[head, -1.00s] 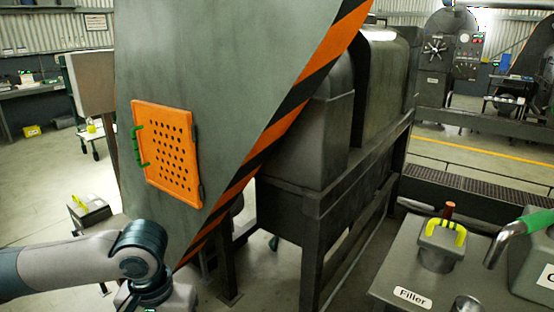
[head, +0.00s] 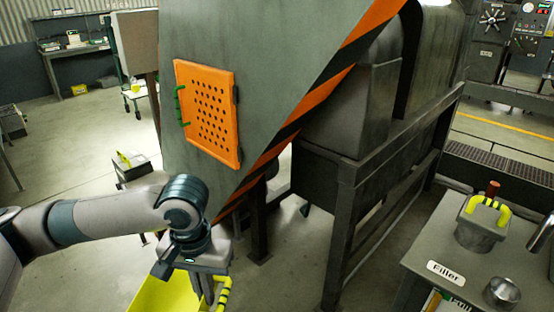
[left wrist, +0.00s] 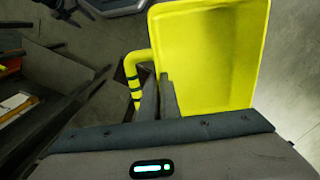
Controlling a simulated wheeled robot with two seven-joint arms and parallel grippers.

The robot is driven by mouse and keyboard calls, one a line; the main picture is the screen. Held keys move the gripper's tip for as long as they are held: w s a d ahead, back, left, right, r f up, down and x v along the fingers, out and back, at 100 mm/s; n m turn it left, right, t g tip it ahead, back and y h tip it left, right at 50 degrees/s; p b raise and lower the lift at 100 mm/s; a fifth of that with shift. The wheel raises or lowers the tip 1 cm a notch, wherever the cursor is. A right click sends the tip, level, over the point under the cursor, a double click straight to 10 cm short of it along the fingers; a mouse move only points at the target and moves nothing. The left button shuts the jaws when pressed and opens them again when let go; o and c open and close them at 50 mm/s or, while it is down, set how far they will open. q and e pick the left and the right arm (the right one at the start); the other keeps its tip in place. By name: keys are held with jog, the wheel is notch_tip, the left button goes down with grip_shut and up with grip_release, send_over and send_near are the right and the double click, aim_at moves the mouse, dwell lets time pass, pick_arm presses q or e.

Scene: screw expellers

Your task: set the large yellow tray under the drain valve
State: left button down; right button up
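The large yellow tray (head: 160,297) shows at the bottom of the head view, cut off by the frame edge. Its yellow handle with black bands (head: 223,293) is at its right. My left gripper (head: 203,292) is at the tray's handle side, fingers pointing down. In the left wrist view the tray (left wrist: 215,50) extends away from the fingers (left wrist: 158,85), with the handle (left wrist: 135,75) beside them to the left. The fingers are close together and seem shut on the tray; the exact contact is hidden. I cannot make out the drain valve. My right gripper is not in view.
The grey machine (head: 270,60) with an orange perforated panel (head: 208,112) stands right above my left arm. Its dark leg frame (head: 345,235) stands to the right. A Filler bench (head: 450,245) is at the lower right. Open floor (head: 75,150) lies at the left.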

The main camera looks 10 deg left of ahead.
pick_arm(q)
jog(key=s+f, duration=0.4)
jog(key=f, duration=1)
jog(key=shift+f, duration=0.35)
